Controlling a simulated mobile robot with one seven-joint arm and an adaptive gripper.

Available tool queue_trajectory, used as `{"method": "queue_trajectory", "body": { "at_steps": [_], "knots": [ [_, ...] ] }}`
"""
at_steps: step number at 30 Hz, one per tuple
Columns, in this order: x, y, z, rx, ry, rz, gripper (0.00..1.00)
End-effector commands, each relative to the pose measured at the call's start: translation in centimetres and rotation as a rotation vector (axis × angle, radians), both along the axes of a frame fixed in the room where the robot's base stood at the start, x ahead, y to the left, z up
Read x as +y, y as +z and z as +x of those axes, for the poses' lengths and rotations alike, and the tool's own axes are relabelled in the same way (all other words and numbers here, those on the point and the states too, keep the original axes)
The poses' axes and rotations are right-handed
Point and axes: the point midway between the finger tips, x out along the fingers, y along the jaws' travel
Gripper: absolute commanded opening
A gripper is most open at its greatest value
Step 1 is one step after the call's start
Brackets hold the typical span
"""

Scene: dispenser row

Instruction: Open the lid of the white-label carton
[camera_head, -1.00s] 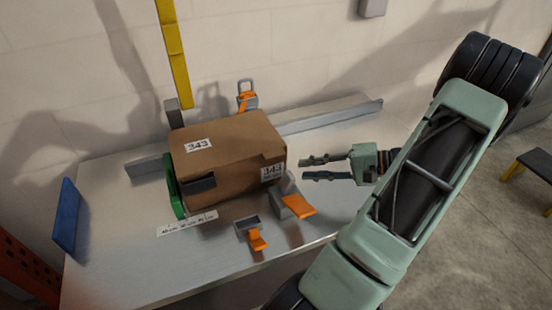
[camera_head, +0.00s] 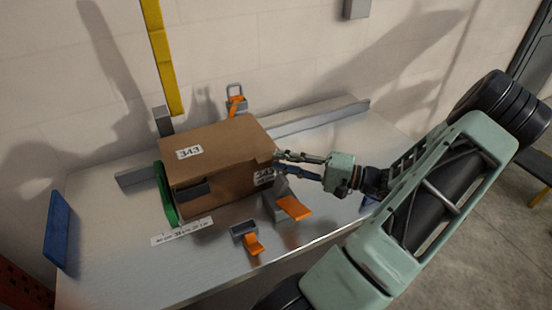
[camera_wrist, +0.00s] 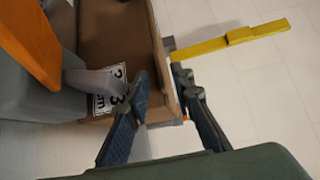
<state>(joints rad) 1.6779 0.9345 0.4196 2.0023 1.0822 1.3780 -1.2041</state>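The brown carton (camera_head: 225,163) with white labels reading 343 stands on the metal table in the head view. One label (camera_head: 189,152) is on its top, another (camera_head: 263,176) on its right end, partly behind my gripper. The top looks closed. My gripper (camera_head: 276,162) is at the carton's right end near the upper edge, its two fingers apart. In the wrist view, the carton (camera_wrist: 112,38) shows its label beside the left finger, and its edge lies between the open fingertips (camera_wrist: 160,78). I cannot tell whether the fingers touch it.
A grey clamp with an orange lever (camera_head: 292,207) stands close below my gripper. Another orange-lever clamp (camera_head: 252,242) is in front, and one (camera_head: 236,104) behind. A green plate (camera_head: 164,195) is at the carton's left. A blue panel (camera_head: 56,228) stands at the table's left edge.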

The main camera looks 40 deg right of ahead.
Motion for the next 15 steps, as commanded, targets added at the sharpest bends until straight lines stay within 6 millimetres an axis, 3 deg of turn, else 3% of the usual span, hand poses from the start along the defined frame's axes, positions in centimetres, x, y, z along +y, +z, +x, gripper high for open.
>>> {"method": "queue_trajectory", "body": {
  "at_steps": [6, 15],
  "knots": [
    [1.0, 0.0, 1.6, 0.001, 0.0, 0.001, 0.22],
    [1.1, 0.0, 1.8, 0.001, -0.001, 0.0, 0.22]
  ]
}}
